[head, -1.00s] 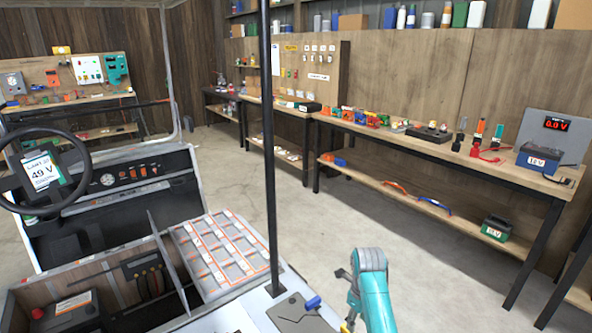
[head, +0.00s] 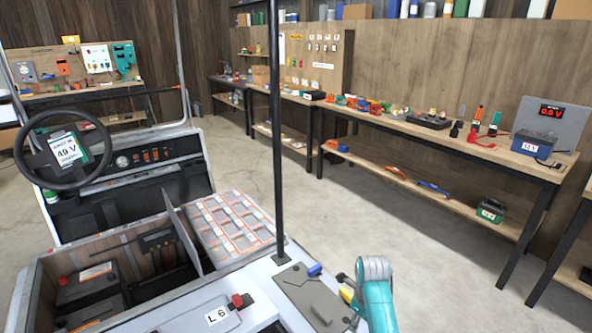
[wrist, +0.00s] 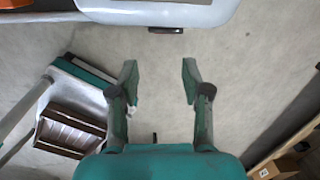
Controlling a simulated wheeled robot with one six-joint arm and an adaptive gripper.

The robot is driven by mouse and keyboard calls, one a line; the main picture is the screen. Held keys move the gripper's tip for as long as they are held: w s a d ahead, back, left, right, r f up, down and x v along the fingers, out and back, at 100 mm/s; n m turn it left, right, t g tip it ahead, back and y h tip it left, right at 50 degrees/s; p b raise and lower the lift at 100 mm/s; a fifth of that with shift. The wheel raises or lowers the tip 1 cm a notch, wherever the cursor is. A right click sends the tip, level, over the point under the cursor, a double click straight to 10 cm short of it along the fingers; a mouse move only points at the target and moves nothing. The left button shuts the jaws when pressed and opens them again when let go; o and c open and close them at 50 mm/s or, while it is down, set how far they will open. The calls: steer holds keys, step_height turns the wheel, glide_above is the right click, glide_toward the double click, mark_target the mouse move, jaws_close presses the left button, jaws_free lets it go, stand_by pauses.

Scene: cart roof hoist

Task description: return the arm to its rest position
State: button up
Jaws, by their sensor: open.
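My gripper (wrist: 159,78) is open and empty in the wrist view. Its two green fingers point toward bare concrete floor, with nothing between the tips. In the head view my teal arm shows at the bottom, just right of the cart (head: 262,293). The gripper's fingers cannot be made out clearly there. The cart's pale body edge crosses the top of the wrist view (wrist: 160,14), ahead of the fingertips and apart from them.
A black roof post (head: 277,130) rises from the cart. An open bay holds dark batteries (head: 88,285) beside a gridded tray (head: 232,225). A long workbench (head: 440,145) stands at right. Floor between cart and bench is clear.

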steer(key=s+f+n+t, duration=0.5)
steer(key=s+f+n, duration=0.5)
steer(key=s+f, duration=0.75)
steer(key=s+r+n+t, duration=0.2)
steer(key=s+n, duration=0.1)
steer(key=s, duration=0.6)
steer(key=s+r+n+t, duration=0.1)
steer(key=s+r+n, duration=0.2)
steer(key=s, duration=0.5)
steer(key=s+r+n+t, duration=0.3)
steer(key=s+r+n, duration=0.3)
steer(key=s+r, duration=0.3)
steer(key=s+r+n+t, duration=0.3)
steer(key=s+r+n, duration=0.2)
steer(key=s+r, duration=0.5)
step_height(320, 180, up, 7)
steer(key=shift+s+a+f+n, duration=0.1)
steer(key=shift+s+a+n, duration=0.05)
steer(key=shift+n, duration=0.25)
steer(key=shift+c, duration=0.6)
